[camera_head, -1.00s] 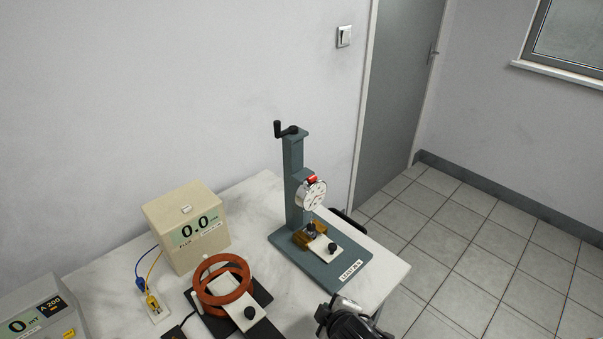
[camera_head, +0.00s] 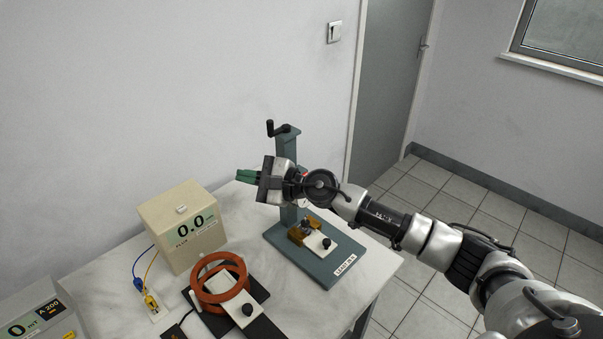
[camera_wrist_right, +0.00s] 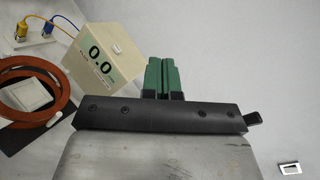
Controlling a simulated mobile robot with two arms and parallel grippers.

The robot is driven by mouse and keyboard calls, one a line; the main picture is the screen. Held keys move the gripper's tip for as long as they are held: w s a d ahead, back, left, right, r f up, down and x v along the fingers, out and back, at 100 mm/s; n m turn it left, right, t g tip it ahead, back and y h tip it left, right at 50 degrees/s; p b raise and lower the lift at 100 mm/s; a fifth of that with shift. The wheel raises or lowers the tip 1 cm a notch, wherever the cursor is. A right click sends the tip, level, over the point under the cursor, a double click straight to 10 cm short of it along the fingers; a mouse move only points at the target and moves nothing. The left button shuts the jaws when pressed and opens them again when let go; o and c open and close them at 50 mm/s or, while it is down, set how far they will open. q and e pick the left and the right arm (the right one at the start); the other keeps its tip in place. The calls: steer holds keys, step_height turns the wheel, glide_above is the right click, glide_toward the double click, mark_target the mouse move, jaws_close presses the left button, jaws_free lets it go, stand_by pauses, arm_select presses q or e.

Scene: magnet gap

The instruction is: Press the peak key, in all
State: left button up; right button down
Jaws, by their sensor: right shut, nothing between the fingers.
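The beige meter box (camera_head: 185,245) stands on the table and its display reads 0.0. A small white key (camera_head: 182,209) is on its top; I cannot read a label on it. In the right wrist view the box (camera_wrist_right: 100,68) and its white key (camera_wrist_right: 117,47) show left of the fingers. My right gripper (camera_head: 240,176) is shut and empty, its green fingers pointing left, in the air above and right of the box, apart from it. The fingers (camera_wrist_right: 161,64) lie together in the wrist view. A grey meter (camera_head: 40,322) with a yellow key is cut off at lower left. My left gripper is out of view.
A blue-grey stand (camera_head: 325,262) with a crank is partly hidden behind my right arm. An orange coil ring (camera_head: 220,304) is in front of the box. Blue and yellow leads run to a small terminal plate (camera_head: 155,308). Bare tabletop shows between box and stand.

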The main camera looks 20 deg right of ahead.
steer(key=w+d+r+n+g+h, duration=0.1)
steer(key=w+d+r+n+h, duration=0.1)
steer(key=d+n+h, duration=0.2)
steer(key=w+d+r+n+g+h, duration=0.2)
steer(key=d+n+h, duration=0.3)
steer(key=d+n, duration=0.4)
steer(key=w+d, duration=0.1)
steer(key=d, duration=0.3)
steer(key=shift+n+g+p, duration=0.3)
steer(key=shift+n+p, duration=0.1)
steer(key=shift+w, duration=0.1)
step_height(320, 180, down, 8)
steer(key=b, duration=0.3)
steer(key=shift+b, duration=0.35)
steer(key=shift+f+b, duration=0.4)
steer(key=shift+b, duration=0.05)
stand_by(0.4)
